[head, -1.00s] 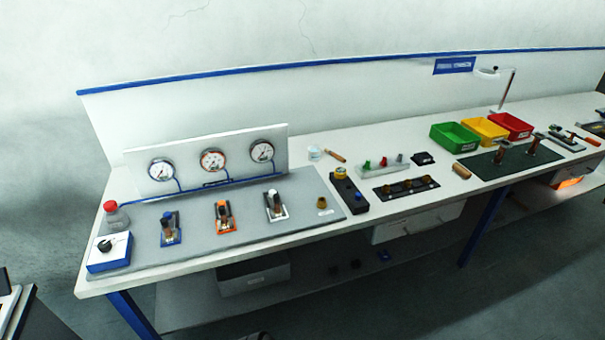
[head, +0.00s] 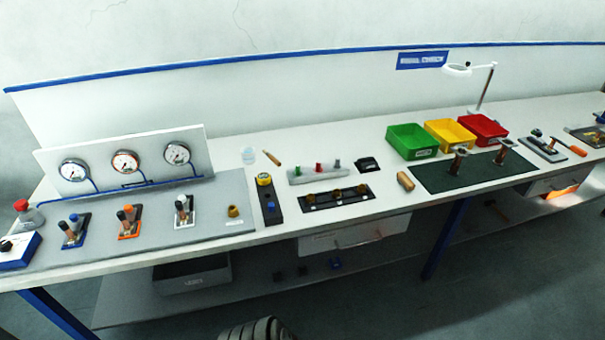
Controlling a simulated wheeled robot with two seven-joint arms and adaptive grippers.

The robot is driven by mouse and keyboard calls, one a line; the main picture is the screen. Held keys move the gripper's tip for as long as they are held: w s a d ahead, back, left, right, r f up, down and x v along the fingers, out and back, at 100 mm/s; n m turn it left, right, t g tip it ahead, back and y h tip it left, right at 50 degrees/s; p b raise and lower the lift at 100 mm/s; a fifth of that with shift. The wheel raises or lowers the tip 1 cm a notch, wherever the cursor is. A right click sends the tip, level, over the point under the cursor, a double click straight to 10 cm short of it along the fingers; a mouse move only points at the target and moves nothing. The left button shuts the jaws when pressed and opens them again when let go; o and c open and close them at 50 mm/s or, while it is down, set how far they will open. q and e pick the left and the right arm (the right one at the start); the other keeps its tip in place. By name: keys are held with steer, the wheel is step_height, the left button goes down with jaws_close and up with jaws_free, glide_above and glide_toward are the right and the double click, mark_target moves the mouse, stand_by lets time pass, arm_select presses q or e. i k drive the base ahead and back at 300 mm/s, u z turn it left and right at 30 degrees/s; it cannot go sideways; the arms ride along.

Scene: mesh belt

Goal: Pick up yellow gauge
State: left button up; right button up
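A small yellow round piece, probably the yellow gauge (head: 264,180), sits at the far end of a narrow black block (head: 270,203) in the head view. The block lies on the white bench just right of the grey panel. A small blue part shows on the block, in front of the yellow piece. The gauge's face is too small to read. Neither of my grippers is in view.
The grey panel (head: 215,222) with several valves and a three-dial board (head: 190,143) stands left. A black rack (head: 335,197) and a stand with coloured knobs (head: 318,173) lie right of the block. Green (head: 412,140), yellow (head: 450,134) and red (head: 483,128) bins stand farther right.

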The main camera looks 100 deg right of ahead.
mark_target(263, 179)
steer(key=k, duration=0.95)
steer(key=z, duration=1.95)
